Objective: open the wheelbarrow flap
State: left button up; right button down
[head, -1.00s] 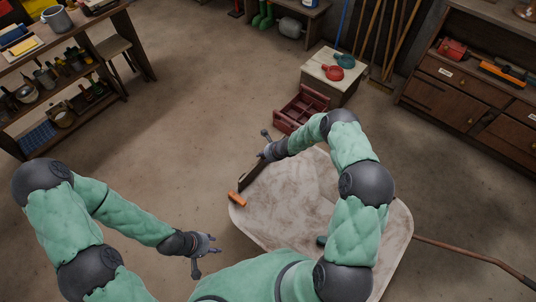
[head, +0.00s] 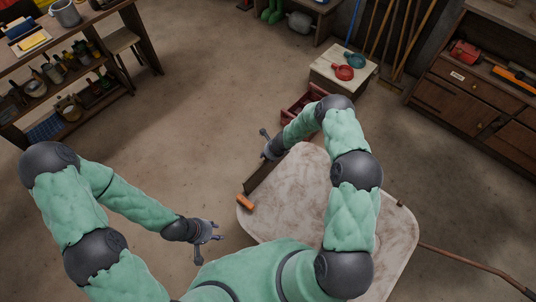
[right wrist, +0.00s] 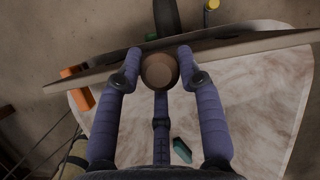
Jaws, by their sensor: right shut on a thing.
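The wheelbarrow's pale, scuffed tray (head: 300,200) fills the lower middle of the head view. Its flap (head: 262,177) is a dark narrow panel along the tray's left side; in the right wrist view the flap (right wrist: 240,47) crosses the picture as a slanted board. My right gripper (head: 268,148) is at the flap's far end. In the right wrist view my right gripper (right wrist: 160,62) has its fingers closed around a round brown knob (right wrist: 159,71) at the flap. My left gripper (head: 212,234) is open and empty, left of the tray, apart from it.
An orange piece (head: 245,203) sits at the tray's near-left edge. A small teal thing (right wrist: 181,150) lies in the tray. The floor to the left is clear.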

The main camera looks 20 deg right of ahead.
jog(key=shift+w+r, duration=0.15)
jog(key=shift+w, duration=0.05)
jog(key=c, duration=0.9)
grip_release()
jog(key=shift+s, duration=0.1)
jog(key=v, duration=1.2)
